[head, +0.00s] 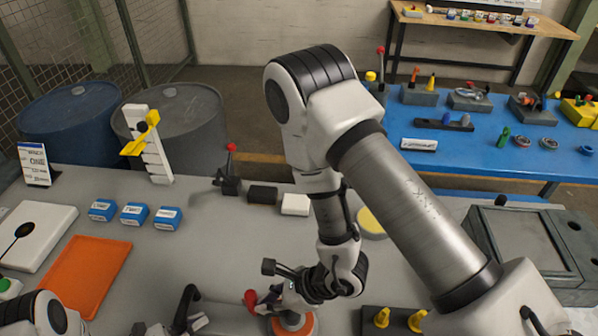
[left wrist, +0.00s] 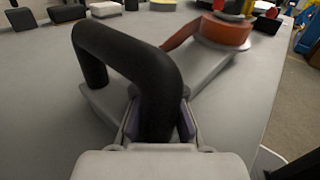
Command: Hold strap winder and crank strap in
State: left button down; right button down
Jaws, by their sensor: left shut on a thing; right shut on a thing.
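The strap winder stands at the table's near edge. Its black handle (head: 187,304) shows at the bottom of the head view and large in the left wrist view (left wrist: 125,62). Its orange drum (head: 292,325) sits at the far end of the grey frame; in the left wrist view the drum (left wrist: 224,32) has an orange strap running to it. My left gripper (left wrist: 158,122) is shut around the handle's near leg. My right gripper (head: 274,296) is above the drum, shut on the crank, whose red knob (head: 250,299) shows beside the fingers. The fingers hide most of the crank.
An orange mat (head: 85,272) lies at left, near several blue boxes (head: 134,214). A black block (head: 262,194) and a white block (head: 296,204) lie behind the winder. Yellow pegs (head: 417,320) stand in a dark holder right of the drum. A grey case (head: 520,240) is further right.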

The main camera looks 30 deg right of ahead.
jog(key=shift+w+a+m+t+h, duration=0.1)
jog(key=shift+w+m+t+h, duration=0.5)
jog(key=shift+w+m+t, duration=0.45)
jog(key=shift+w+d+m+h, duration=0.2)
jog(key=shift+w+m+h, duration=0.3)
jog(key=shift+m, duration=0.45)
